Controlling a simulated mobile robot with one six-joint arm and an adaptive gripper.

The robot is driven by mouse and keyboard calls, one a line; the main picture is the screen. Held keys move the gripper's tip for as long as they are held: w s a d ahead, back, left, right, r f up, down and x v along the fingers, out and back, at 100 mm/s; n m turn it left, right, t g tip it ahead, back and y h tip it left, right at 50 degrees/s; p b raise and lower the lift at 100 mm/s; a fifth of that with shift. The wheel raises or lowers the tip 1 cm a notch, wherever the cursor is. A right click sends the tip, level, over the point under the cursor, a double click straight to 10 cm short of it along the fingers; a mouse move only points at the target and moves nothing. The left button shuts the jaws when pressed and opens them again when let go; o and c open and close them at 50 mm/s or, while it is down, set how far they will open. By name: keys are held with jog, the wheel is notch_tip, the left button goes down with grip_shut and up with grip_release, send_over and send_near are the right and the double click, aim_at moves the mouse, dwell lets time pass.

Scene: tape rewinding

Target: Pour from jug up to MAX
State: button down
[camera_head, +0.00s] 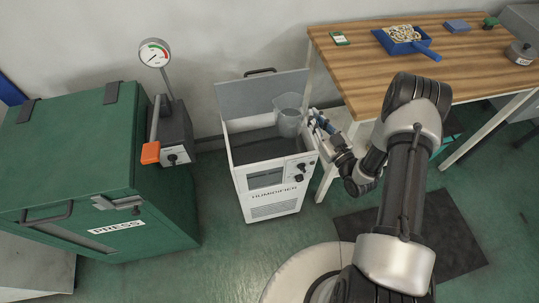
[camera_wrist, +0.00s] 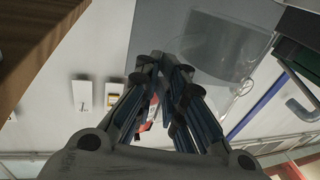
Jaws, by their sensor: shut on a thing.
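A translucent grey jug (camera_head: 288,115) is over the right part of the open white humidifier (camera_head: 270,205), in front of its raised lid (camera_head: 245,97). My gripper (camera_head: 316,122) is at the jug's right side, shut on it. In the wrist view the fingers (camera_wrist: 165,72) are close together at the see-through jug (camera_wrist: 215,42). The jug looks nearly upright; I cannot tell a slight tilt. The humidifier's inside is dark grey, and no water stream shows. I cannot make out a MAX mark or the water level.
A green press (camera_head: 95,165) stands left, with a gauge (camera_head: 154,54) and an orange-handled lever (camera_head: 151,152) beside it. A wooden table (camera_head: 440,65) is close on the right, carrying a blue dustpan (camera_head: 407,42) and small items. A dark mat (camera_head: 440,235) lies on the green floor.

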jog(key=shift+r, duration=0.1)
jog(key=shift+r+p, duration=1.95)
jog(key=shift+r, duration=1.05)
